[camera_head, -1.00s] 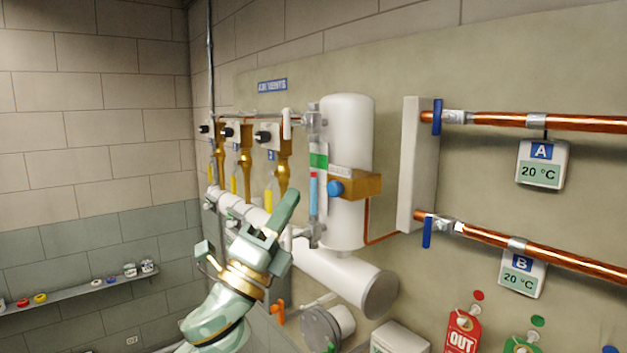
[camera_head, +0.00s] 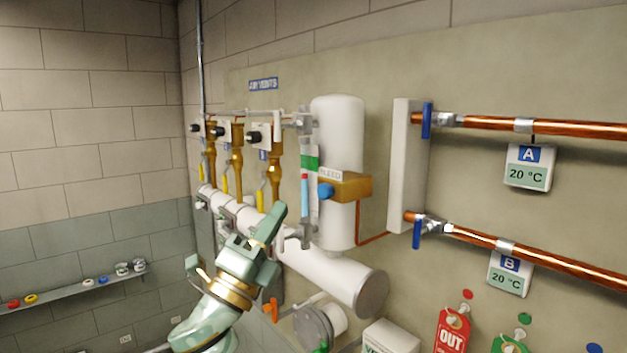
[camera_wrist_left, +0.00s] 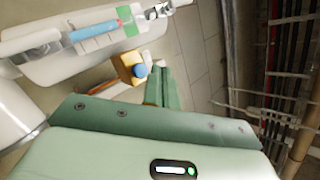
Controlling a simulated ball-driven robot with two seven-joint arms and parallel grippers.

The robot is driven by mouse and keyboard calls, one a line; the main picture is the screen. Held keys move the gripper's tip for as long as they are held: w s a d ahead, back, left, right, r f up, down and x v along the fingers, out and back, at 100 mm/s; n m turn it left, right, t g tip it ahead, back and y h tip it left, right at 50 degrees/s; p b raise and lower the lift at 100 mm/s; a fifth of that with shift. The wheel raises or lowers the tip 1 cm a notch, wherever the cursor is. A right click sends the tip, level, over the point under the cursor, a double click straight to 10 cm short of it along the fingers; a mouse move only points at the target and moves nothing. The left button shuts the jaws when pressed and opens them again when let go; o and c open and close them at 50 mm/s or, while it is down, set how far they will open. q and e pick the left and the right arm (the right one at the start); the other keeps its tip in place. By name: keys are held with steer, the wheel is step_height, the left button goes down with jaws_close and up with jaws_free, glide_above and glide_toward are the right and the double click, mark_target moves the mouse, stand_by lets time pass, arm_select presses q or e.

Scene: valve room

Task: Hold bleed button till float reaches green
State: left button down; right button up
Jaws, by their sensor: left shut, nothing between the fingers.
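The blue bleed button (camera_head: 325,191) sits on the front of a brass block (camera_head: 352,187) under a "BLEED" label, beside a white cylinder (camera_head: 338,125). The button also shows in the left wrist view (camera_wrist_left: 140,71). Left of it is the sight glass, with a green band (camera_head: 309,163) above a red float (camera_head: 304,177) and blue liquid (camera_head: 304,199). The float is just below the green. My left gripper (camera_head: 276,214) is shut and empty, below and left of the button, apart from it. My right gripper is not in view.
A large white pipe (camera_head: 320,267) runs below the cylinder. Brass air vents (camera_head: 236,157) with yellow levers stand to the left. Copper pipes (camera_head: 560,127) with blue handles lie right. A shelf (camera_head: 75,293) is on the left wall.

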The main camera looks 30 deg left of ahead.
mark_target(326, 191)
arm_select(q)
steer(key=s+n, duration=0.1)
steer(key=n, duration=1)
steer(key=s+r+n+h+p, duration=0.1)
steer(key=n, duration=1)
steer(key=s+n, duration=0.1)
steer(key=n, duration=1.1)
steer(key=shift+s+a+r+t+h+p, duration=0.3)
steer(key=shift+s+a+p, duration=0.05)
steer(key=shift+a+p, duration=0.05)
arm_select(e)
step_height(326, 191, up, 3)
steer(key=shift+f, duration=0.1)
